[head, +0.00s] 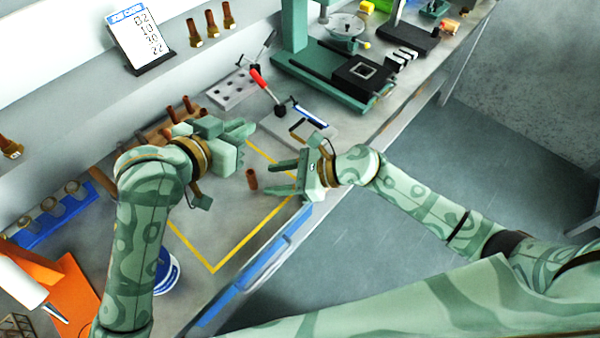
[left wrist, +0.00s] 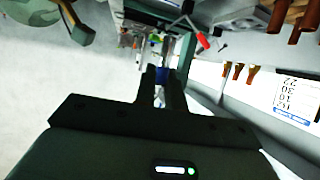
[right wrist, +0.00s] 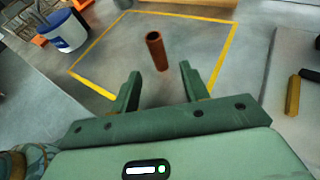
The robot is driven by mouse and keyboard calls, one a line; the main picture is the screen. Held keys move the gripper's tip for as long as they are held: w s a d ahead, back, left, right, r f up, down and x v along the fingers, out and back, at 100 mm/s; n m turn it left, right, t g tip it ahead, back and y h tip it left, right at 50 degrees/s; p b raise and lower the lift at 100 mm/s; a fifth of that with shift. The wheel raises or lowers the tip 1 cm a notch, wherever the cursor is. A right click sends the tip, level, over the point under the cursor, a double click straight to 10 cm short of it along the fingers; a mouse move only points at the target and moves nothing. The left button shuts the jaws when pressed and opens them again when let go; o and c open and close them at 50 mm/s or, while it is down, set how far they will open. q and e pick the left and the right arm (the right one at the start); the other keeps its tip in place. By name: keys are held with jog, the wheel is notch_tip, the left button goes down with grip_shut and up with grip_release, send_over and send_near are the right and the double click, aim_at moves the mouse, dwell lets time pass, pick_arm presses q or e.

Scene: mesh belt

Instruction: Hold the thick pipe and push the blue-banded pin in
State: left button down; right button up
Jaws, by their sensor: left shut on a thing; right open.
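The thick pipe (head: 252,180) is a brown tube standing on the bench inside a yellow outline. In the right wrist view the pipe (right wrist: 156,50) shows its open top. My right gripper (head: 270,178) is open and level with the bench side of the pipe; the pipe is just beyond its fingertips (right wrist: 161,75). My left gripper (head: 247,138) is above and behind the pipe. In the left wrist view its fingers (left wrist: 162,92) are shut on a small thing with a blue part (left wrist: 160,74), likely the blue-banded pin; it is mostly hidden.
A wooden rack (head: 155,135) with brown pegs stands behind my left gripper. A white and blue bucket (head: 166,274) stands at the lower left. A grey plate (head: 325,132) holding small tools lies to the right. A green machine base (head: 330,75) is farther back. The outlined area is otherwise clear.

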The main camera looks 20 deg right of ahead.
aim_at(257, 181)
jog(key=x, duration=0.5)
jog(key=shift+c, duration=0.4)
grip_shut()
grip_release()
grip_shut()
dwell(0.6)
